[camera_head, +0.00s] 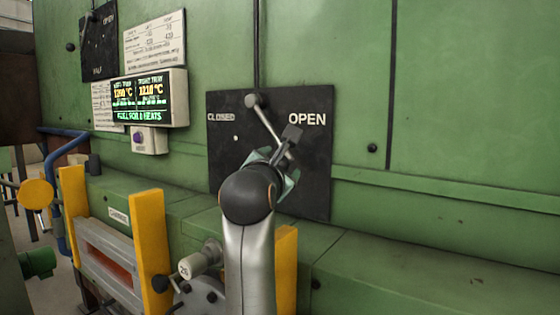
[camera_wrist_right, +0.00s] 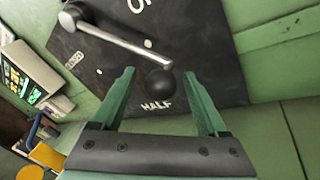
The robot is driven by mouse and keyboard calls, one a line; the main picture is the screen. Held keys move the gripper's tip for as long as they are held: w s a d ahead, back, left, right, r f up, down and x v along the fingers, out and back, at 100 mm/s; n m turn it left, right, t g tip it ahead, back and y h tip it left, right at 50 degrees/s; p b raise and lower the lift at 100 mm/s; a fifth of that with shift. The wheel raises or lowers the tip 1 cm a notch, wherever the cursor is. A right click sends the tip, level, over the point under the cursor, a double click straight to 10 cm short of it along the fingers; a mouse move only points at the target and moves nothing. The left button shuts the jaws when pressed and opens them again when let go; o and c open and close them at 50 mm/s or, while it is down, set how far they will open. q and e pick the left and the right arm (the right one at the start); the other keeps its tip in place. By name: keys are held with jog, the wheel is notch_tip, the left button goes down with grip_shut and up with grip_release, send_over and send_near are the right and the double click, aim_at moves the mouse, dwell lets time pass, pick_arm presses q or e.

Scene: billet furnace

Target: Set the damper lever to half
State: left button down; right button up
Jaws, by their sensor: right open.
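The damper lever (camera_head: 268,125) is a pale metal rod hanging from a round hub on a black plate (camera_head: 225,170). The plate reads CLOSED at left and OPEN at right. In the head view the rod slants down and right, and its lower end is hidden by my right gripper (camera_head: 277,170). In the right wrist view the lever (camera_wrist_right: 115,42) ends in a black ball knob (camera_wrist_right: 158,81), seen close beside the HALF label (camera_wrist_right: 157,105). The open fingers of my right gripper (camera_wrist_right: 160,78) stand on either side of the knob; contact is not visible. My left gripper is out of view.
A similar black plate (camera_head: 98,45) and a lit temperature display (camera_head: 150,98) are on the green wall at left. Yellow posts (camera_head: 152,240) flank a glowing slot at lower left. A green ledge (camera_head: 430,270) runs below the plate; the wall at right is clear.

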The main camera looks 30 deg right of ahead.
jog(key=shift+c, duration=0.3)
grip_shut()
dwell(0.4)
dwell(0.7)
